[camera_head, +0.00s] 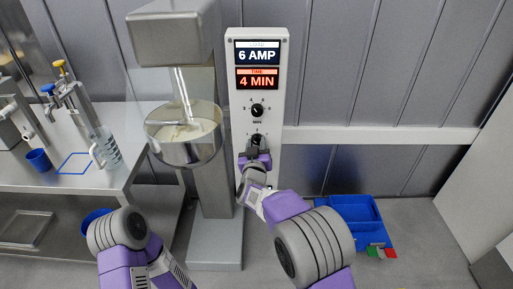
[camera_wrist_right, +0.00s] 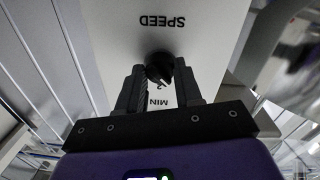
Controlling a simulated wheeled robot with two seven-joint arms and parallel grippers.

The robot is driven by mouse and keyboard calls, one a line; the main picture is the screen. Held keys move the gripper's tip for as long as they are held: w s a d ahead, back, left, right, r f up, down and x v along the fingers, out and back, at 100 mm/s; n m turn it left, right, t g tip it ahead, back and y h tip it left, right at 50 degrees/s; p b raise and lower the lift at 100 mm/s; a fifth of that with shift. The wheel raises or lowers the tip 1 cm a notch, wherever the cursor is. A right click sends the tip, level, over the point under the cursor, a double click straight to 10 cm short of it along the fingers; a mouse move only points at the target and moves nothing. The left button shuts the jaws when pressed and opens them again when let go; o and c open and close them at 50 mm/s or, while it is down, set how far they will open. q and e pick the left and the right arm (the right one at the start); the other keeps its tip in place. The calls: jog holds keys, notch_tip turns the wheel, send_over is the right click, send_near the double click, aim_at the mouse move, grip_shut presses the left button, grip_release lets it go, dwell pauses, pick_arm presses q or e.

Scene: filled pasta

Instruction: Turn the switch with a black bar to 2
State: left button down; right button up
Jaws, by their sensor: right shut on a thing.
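A tall white panel (camera_head: 234,110) stands upright in front of me with two black knobs, one above the other. The upper knob (camera_head: 257,110) has small marks around it and a small label under it. The lower knob (camera_head: 257,139) is partly hidden by my right gripper (camera_head: 255,158). In the right wrist view the fingers (camera_wrist_right: 162,92) are shut on this dark knob (camera_wrist_right: 160,66). The upside-down word SPEED is beyond it, and MIN shows between the fingers. A small figure 2 seems to show by the knob. My left gripper is not in view.
Two screens above the knobs read 6 AMP (camera_head: 257,54) and 4 MIN (camera_head: 257,79). A mixer bowl (camera_head: 183,150) hangs just left of the panel. A steel table (camera_head: 130,128) is at left. Blue bins (camera_head: 350,212) lie on the floor at right.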

jog(key=m+b, duration=0.2)
jog(key=m, duration=0.2)
jog(key=shift+f+m, duration=0.1)
jog(key=shift+m, duration=0.2)
jog(key=shift+m+b, duration=1.35)
jog(key=shift+m, duration=0.75)
jog(key=shift+y, duration=0.3)
jog(key=o, duration=1)
jog(key=shift+o, duration=0.2)
jog(key=s, duration=0.7)
jog(key=shift+s+r+p, duration=0.3)
jog(key=shift+s+p, duration=0.05)
jog(key=shift+p, duration=0.1)
jog(key=shift+f, duration=0.1)
